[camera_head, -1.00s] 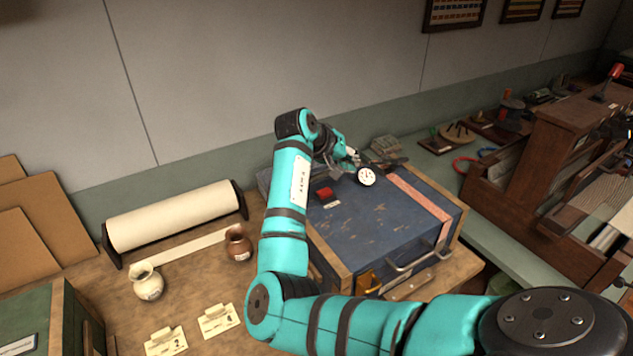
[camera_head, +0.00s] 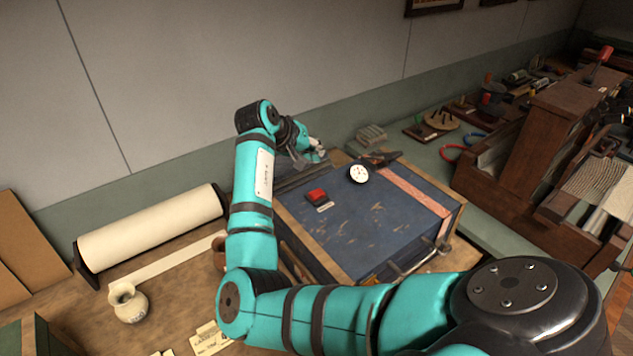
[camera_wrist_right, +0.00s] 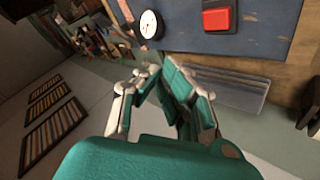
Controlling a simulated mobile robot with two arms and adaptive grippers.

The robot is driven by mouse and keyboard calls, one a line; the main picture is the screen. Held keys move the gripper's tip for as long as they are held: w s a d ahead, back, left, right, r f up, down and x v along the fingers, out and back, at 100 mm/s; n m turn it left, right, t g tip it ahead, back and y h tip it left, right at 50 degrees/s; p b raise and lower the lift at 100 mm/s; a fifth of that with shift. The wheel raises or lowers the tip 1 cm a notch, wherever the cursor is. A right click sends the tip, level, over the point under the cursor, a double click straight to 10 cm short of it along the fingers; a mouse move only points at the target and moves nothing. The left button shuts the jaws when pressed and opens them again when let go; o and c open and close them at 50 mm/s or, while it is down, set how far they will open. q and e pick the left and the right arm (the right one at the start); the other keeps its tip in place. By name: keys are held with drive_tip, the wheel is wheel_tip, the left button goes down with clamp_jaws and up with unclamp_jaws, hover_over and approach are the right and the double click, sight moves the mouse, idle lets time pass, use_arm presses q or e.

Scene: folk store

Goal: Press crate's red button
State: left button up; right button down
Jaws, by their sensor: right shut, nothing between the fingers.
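The blue crate (camera_head: 375,229) with wooden edges stands on the bench. Its red button (camera_head: 317,195) sits on the top, towards the back left, beside a round white dial (camera_head: 359,173). My right gripper (camera_head: 318,160) is behind the button in the head view, near the crate's back edge, shut and empty. It is apart from the button. In the right wrist view the red button (camera_wrist_right: 216,19) shows at the top, beyond and right of the gripper's fingers (camera_wrist_right: 160,72), with the dial (camera_wrist_right: 148,24) to its left. My left gripper is not in view.
A white paper roll (camera_head: 152,231), a cream jug (camera_head: 128,301) and a partly hidden brown jug (camera_head: 219,250) stand left of my right arm. A metal handle (camera_head: 418,255) sticks out at the crate's front. A wooden loom-like frame (camera_head: 545,140) stands to the right.

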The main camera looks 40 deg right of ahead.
sight(315, 191)
wheel_tip(315, 191, down, 6)
drive_tip(key=b, duration=0.5)
drive_tip(key=shift+r+b, duration=0.15)
drive_tip(key=shift+b, duration=0.2)
drive_tip(key=shift+f, duration=0.35)
drive_tip(key=shift+f+b, duration=0.35)
drive_tip(key=shift+f, duration=0.5)
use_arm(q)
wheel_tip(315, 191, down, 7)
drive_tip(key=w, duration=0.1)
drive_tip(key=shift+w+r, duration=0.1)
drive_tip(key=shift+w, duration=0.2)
